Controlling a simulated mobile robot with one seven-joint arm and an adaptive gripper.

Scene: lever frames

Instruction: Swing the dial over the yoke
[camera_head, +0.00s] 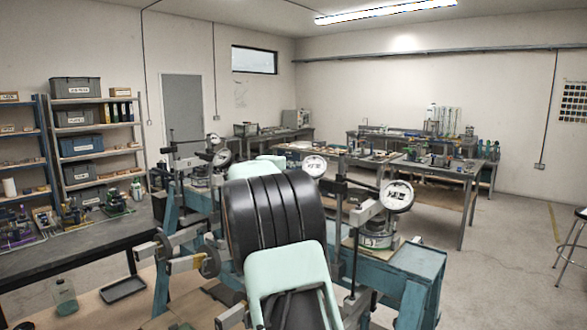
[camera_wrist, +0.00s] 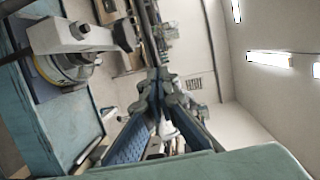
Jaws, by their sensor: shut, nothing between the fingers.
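A white round dial (camera_head: 397,195) with dark marks hangs at the end of a grey lever on a post, at the right of the blue frame in the head view. Below and left of it is a round pale-green and metal fixture (camera_head: 376,240). Another dial (camera_head: 315,165) is farther back, left of the first. I cannot tell which part is the yoke. My gripper (camera_wrist: 162,76) is shut and empty in the wrist view, its fingertips together. A grey lever arm (camera_wrist: 65,36) and a round base with a yellowish ring (camera_wrist: 66,68) are to its left, apart from it. My arm hides the gripper in the head view.
The blue frame (camera_head: 420,260) carries several posts and levers close to my arm. A dark workbench (camera_head: 85,240) is at left. Open floor (camera_head: 500,270) is at right.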

